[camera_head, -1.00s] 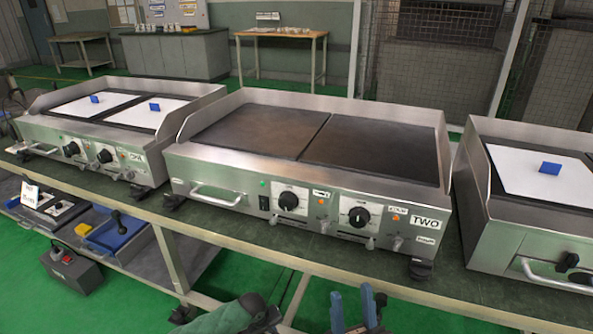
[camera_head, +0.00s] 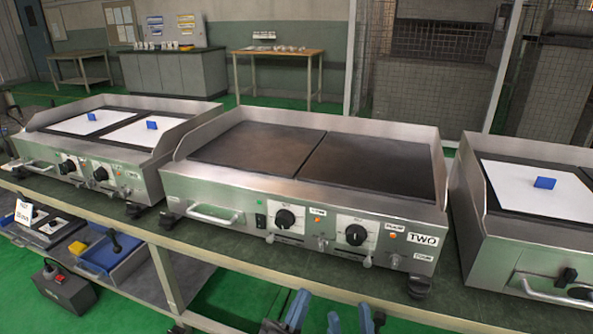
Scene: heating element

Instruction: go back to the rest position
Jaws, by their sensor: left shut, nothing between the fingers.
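My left gripper (camera_head: 297,311) shows at the bottom edge, in front of the bench. Its blue fingers are together and hold nothing. My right gripper (camera_head: 350,322) is just right of it, also cut off by the bottom edge. Its two blue fingers stand apart, with a gap and nothing seen between them. Both are apart from the steel griddle labelled TWO (camera_head: 290,192), which stands on the bench behind them. That griddle has two bare dark plates (camera_head: 255,148), two black knobs (camera_head: 285,219) and small lights. Most of both arms is hidden below the picture.
A second griddle (camera_head: 140,178) with white sheets and blue blocks stands left; another (camera_head: 500,235) stands right. A lower shelf holds a blue bin (camera_head: 105,258). A dark box (camera_head: 65,290) with a red button sits low left.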

